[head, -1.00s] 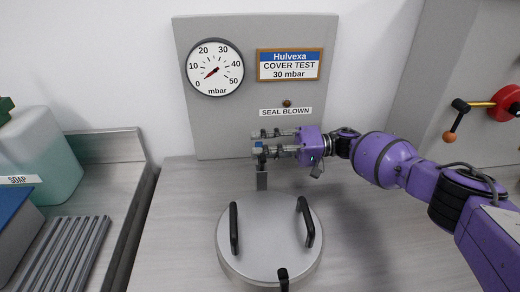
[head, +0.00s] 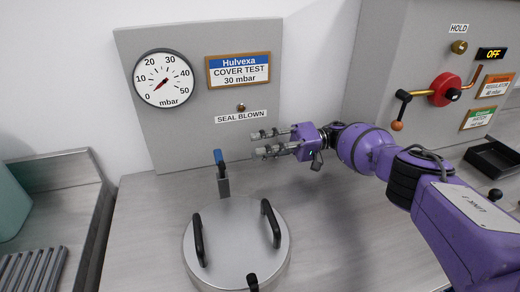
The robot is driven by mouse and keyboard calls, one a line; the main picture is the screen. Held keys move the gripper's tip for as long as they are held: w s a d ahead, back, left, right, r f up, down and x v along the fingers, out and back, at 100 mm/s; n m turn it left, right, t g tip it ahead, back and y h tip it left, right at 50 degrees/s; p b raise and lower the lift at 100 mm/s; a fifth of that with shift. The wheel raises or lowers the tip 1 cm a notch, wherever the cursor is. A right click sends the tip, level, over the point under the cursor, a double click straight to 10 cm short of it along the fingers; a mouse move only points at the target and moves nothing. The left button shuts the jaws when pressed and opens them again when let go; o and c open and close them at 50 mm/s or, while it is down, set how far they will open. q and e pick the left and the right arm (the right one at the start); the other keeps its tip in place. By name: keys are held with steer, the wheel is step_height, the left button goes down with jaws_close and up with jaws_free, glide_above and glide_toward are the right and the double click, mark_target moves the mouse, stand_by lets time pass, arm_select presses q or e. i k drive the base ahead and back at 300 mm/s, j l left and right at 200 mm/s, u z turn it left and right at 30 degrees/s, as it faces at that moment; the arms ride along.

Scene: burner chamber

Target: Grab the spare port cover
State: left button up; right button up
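A round grey metal cover (head: 237,240) lies flat on the bench in the head view, with two upright black handles and a black knob at its front edge. No label shows whether it is the spare port cover; no other cover shows. My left gripper is out of view.
The upright panel (head: 205,130) behind carries a gauge (head: 163,78) and a "SEAL BLOWN" label. At right are a red valve with a crank (head: 445,90), an "OFF" display (head: 491,54) and a black tray (head: 494,160). A ribbed drainer (head: 32,275) is at lower left.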

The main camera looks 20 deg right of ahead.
mark_target(230, 239)
steer(key=k, duration=2)
